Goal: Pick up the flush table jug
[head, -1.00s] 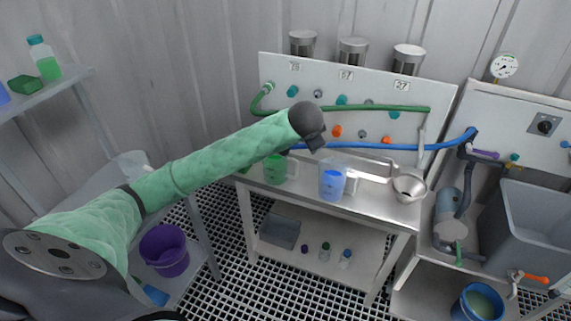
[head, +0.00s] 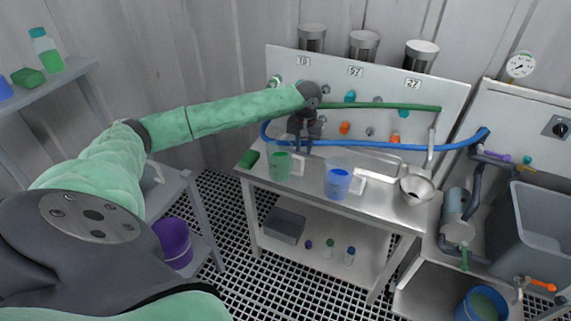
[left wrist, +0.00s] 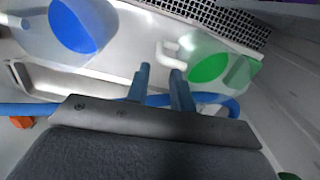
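Two clear jugs stand upright on the steel table (head: 312,196). One jug holds green liquid (head: 280,166), the other blue (head: 338,183); each has a handle on its right side in the head view. My left gripper (head: 303,142) points down above the table, behind and just right of the green jug. In the left wrist view its two fingers (left wrist: 160,70) are apart with nothing between them. The green jug (left wrist: 208,68) is to their right, its white handle just beyond the tips. The blue jug (left wrist: 75,27) is at upper left. My right gripper is not in view.
A blue hose (head: 400,147) runs behind the jugs, close to my left gripper. A steel bowl (head: 416,188) stands at the table's right end, and a green block (head: 248,159) at its left end. The back panel (head: 330,75) carries knobs and a green pipe.

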